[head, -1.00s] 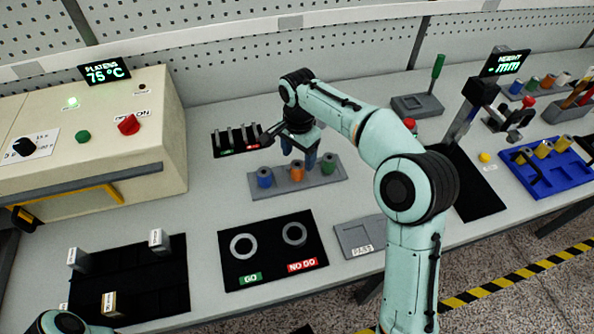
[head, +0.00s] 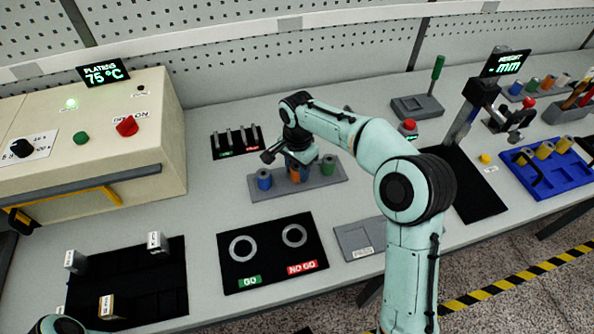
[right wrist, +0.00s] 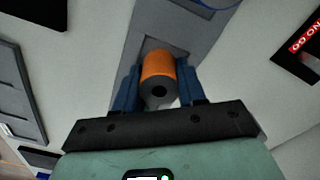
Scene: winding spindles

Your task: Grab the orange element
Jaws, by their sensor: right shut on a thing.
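The orange element (head: 295,175) is a short cylinder with a dark end and a small centre hole, standing in the middle of a grey holder (head: 320,188). It also shows in the right wrist view (right wrist: 158,72). My right gripper (head: 300,168) is over the holder, its blue fingers shut on the orange element, one on each side; they also show in the right wrist view (right wrist: 158,88). In the head view the gripper hides much of the element. A blue element (head: 264,179) stands to its left and a green one (head: 329,165) to its right. My left gripper is not in view.
A black board with two rings (head: 270,250), marked GO and NO GO, lies in front of the holder. A small rack of pins (head: 237,140) stands behind it. The cream platen machine (head: 100,150) is at left. A grey tray (head: 360,238) lies front right.

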